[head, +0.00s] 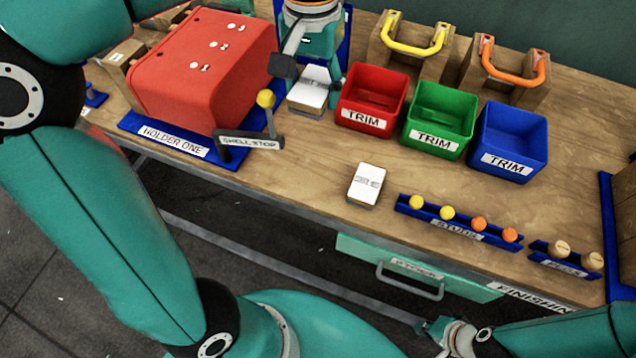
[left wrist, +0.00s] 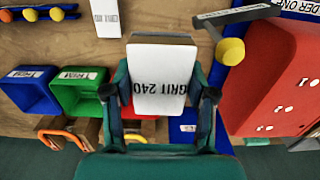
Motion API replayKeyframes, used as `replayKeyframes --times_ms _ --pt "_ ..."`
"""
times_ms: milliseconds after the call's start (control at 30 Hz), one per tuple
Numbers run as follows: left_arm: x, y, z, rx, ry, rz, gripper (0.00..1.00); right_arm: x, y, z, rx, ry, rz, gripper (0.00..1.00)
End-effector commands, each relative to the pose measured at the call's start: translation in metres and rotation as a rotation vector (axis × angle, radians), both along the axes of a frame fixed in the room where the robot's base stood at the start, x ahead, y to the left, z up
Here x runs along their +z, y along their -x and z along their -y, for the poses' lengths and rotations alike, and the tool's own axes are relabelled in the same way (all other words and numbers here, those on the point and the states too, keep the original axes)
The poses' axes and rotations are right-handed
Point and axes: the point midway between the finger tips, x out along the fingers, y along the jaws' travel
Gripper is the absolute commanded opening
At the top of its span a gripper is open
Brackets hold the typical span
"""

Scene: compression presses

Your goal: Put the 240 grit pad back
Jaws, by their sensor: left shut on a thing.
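The 240 grit pad (left wrist: 160,80) is a white-faced block with a brown edge, marked GRIT 240. My left gripper (left wrist: 160,100) is shut on it, with one finger on each side. In the head view the pad (head: 311,88) is below my left gripper (head: 308,62), between the red housing and the red trim bin; I cannot tell whether it touches the table. A second white pad (head: 367,184) lies on the bench nearer the front; its label is too small to read. My right gripper (head: 455,335) is low at the front, away from the pads; its opening is unclear.
The red housing (head: 205,70) stands on the blue HOLDER ONE base, with a yellow-knobbed SHELL STOP lever (head: 266,100) beside it. Red (head: 372,92), green (head: 440,117) and blue (head: 510,140) trim bins stand in a row. A blue stud rack (head: 458,225) lies along the front edge.

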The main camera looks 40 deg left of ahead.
Motion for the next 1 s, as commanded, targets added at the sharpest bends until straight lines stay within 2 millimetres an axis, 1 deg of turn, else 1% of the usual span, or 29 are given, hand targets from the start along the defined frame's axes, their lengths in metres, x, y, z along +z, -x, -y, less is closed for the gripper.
replayKeyframes --times_ms 33,167,267,500,600,700,800,933,1000 --pt "-0.009 0.003 0.005 -0.006 -0.001 0.001 0.18 -0.010 0.000 0.000 0.000 0.000 0.001 0.00" --pt "-0.023 0.007 0.009 -0.004 -0.002 -0.003 0.18 -0.013 0.000 0.000 0.000 0.000 0.001 0.00" --pt "-0.044 0.007 0.009 -0.003 -0.003 -0.006 0.18 -0.015 0.000 0.000 0.000 0.000 0.001 0.00" --pt "-0.109 0.007 0.009 -0.004 -0.002 -0.008 0.18 -0.023 0.000 0.000 0.000 0.000 0.001 0.00" --pt "-0.133 0.007 0.008 -0.004 -0.003 -0.006 0.18 -0.025 0.000 0.000 0.000 0.000 0.001 0.00" --pt "-0.150 0.007 0.008 -0.003 -0.001 -0.004 0.18 -0.026 0.000 0.000 0.000 0.000 0.001 0.00" --pt "-0.159 0.006 0.008 -0.003 -0.001 -0.002 0.18 -0.026 0.000 0.000 0.000 0.000 0.001 0.00" --pt "-0.166 0.006 0.008 -0.004 -0.002 -0.001 0.18 -0.027 0.000 0.000 0.000 0.000 0.001 0.00" --pt "-0.175 0.007 0.008 -0.005 -0.002 -0.005 0.18 -0.028 0.000 0.000 0.000 0.000 0.001 0.00"
